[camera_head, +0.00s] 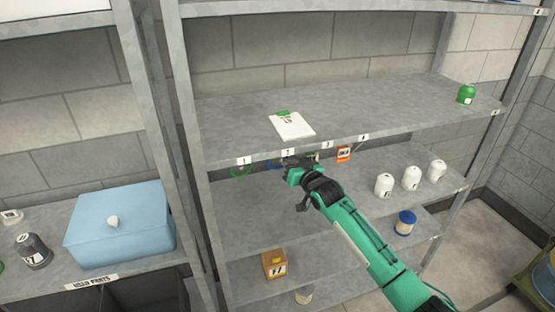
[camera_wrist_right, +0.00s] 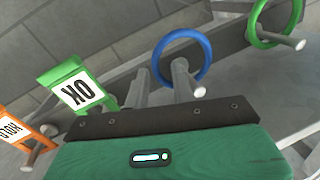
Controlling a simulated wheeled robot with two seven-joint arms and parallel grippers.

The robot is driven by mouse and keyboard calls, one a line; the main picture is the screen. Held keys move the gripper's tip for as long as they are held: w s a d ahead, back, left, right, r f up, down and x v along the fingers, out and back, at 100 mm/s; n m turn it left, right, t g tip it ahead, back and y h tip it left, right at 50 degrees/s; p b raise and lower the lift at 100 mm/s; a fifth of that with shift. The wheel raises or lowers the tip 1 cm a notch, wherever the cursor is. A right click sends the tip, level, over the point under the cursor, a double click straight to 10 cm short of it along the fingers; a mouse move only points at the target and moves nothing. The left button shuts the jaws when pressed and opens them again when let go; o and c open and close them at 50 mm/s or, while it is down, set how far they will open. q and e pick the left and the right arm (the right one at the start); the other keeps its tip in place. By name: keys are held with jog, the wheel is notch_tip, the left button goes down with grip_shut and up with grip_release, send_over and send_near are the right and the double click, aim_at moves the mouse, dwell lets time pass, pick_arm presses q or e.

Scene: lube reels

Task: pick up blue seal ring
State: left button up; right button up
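The blue seal ring (camera_wrist_right: 207,62) hangs around a peg under the shelf edge in the right wrist view. In the head view the ring (camera_head: 272,165) shows as a small blue arc just left of my right gripper (camera_head: 290,165). In the wrist view the right gripper's grey fingers (camera_wrist_right: 160,76) look apart, with the lower left side of the ring close to the gap between them. I cannot tell whether they touch it. The ring appears still on its peg. My left gripper is out of view.
A green ring (camera_wrist_right: 250,30) hangs on the neighbouring peg. A green OK tag (camera_wrist_right: 75,88) and an orange HOLD tag (camera_wrist_right: 14,129) hang on the other side. A clipboard (camera_head: 292,126) lies on the shelf above; white canisters (camera_head: 411,178) stand to the right below.

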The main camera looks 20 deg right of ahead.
jog(key=shift+c, duration=0.5)
grip_shut()
jog(key=shift+r, duration=0.1)
jog(key=r+b+v, duration=0.1)
jog(key=b+v, duration=0.5)
jog(key=v, duration=1.2)
jog(key=shift+a, duration=0.15)
